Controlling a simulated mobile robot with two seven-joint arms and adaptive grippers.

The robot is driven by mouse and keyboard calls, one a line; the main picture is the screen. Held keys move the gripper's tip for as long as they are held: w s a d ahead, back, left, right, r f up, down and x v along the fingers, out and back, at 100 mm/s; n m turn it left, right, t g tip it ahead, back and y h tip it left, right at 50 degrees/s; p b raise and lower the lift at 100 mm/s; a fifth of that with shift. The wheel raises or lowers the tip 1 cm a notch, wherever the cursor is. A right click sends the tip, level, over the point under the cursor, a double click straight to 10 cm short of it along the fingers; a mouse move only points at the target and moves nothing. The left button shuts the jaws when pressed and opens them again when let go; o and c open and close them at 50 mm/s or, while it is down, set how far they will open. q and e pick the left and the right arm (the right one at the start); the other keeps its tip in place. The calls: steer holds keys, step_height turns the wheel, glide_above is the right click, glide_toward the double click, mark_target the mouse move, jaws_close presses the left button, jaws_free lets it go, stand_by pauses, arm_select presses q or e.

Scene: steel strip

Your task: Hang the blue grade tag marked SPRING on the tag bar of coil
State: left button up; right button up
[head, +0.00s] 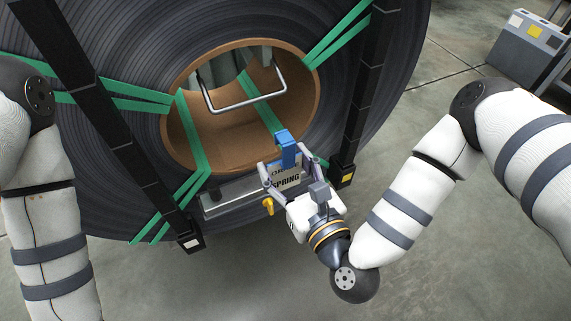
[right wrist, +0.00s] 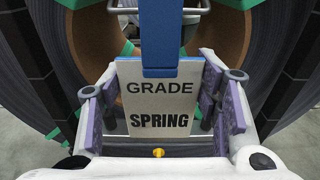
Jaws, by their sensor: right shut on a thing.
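The grade tag (head: 288,152) has a blue upper part and a pale plate reading GRADE and SPRING. The plate also shows face-on and upright in the right wrist view (right wrist: 157,100). My right gripper (head: 289,181) is shut on the tag, with a finger at each side of the plate. It holds the tag in front of the lower right rim of the coil's eye. A U-shaped metal bar (head: 247,105), seemingly the tag bar, hangs across the coil's (head: 120,50) eye, up and left of the tag and apart from it in the head view. My left gripper is out of view.
Green straps (head: 192,135) cross the coil and its brown core (head: 225,140). Black uprights (head: 130,155) stand on both sides of the eye. A steel plate (head: 230,193) and a yellow part (head: 268,206) sit below it. A grey cabinet (head: 525,50) stands far right; floor between is clear.

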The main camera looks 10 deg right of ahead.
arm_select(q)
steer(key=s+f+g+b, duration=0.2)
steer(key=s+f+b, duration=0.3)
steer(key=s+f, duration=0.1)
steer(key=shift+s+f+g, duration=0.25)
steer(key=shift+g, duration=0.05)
arm_select(e)
steer(key=r+x, duration=0.1)
steer(key=x, duration=1.5)
steer(key=shift+f, duration=0.15)
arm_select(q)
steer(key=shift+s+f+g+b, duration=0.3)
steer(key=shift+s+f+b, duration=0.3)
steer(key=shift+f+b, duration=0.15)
arm_select(e)
steer(key=shift+f, duration=0.95)
steer(key=shift+f, duration=0.1)
arm_select(q)
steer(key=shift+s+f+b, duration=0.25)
steer(key=shift+b, duration=0.05)
arm_select(e)
steer(key=shift+f, duration=0.4)
